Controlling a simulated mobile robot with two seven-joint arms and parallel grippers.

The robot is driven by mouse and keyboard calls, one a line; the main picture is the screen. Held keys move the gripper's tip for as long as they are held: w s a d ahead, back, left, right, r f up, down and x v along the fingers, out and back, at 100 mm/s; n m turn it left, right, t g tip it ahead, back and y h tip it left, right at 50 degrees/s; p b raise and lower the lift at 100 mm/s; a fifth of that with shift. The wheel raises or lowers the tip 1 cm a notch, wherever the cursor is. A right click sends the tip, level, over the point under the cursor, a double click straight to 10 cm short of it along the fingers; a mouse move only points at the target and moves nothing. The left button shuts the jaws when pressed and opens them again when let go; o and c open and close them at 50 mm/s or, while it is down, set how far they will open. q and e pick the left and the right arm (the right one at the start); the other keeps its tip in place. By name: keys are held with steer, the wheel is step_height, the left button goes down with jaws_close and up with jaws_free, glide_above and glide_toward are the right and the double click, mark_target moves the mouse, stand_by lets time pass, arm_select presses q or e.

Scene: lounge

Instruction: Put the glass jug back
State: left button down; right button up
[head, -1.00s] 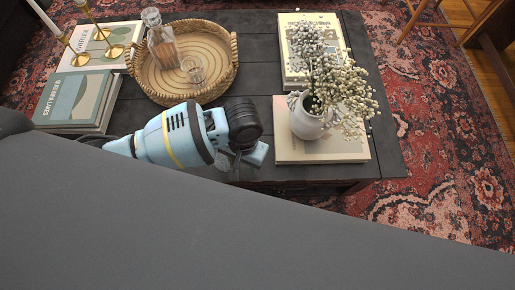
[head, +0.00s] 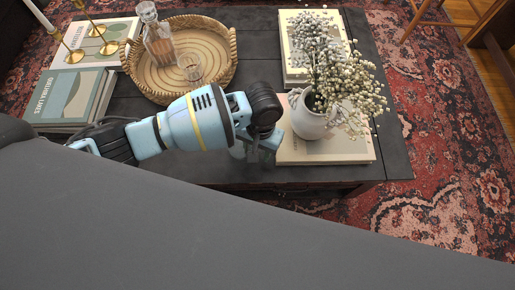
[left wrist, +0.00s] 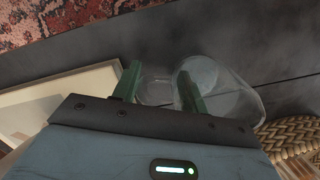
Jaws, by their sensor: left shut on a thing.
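The glass jug (left wrist: 222,92) is clear and shows in the left wrist view between and beyond the green fingers of my left gripper (left wrist: 158,84). The fingers are shut on it, on what looks like its handle side. In the head view my left gripper (head: 262,143) is over the near edge of the dark table, and the jug (head: 240,150) is only faintly visible there, partly hidden by the gripper. I cannot tell whether its base touches the table. My right gripper is not in view.
The dark coffee table (head: 205,170) holds a round wicker tray (head: 232,68) with a stoppered decanter (head: 160,48) and a tumbler (head: 192,70). A white flower vase (head: 309,122) stands on a book (head: 345,152) just right of my gripper. Books and brass candlesticks (head: 108,47) are at left.

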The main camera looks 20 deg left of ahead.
arm_select(q)
steer(key=shift+w+f, duration=0.1)
steer(key=shift+f, duration=0.2)
steer(key=c, duration=0.8)
jaws_free()
steer(key=shift+o, duration=0.2)
step_height(320, 180, up, 12)
steer(key=w+p, duration=0.1)
steer(key=p, duration=0.2)
steer(key=shift+w+d+p, duration=0.2)
steer(key=shift+p, duration=0.2)
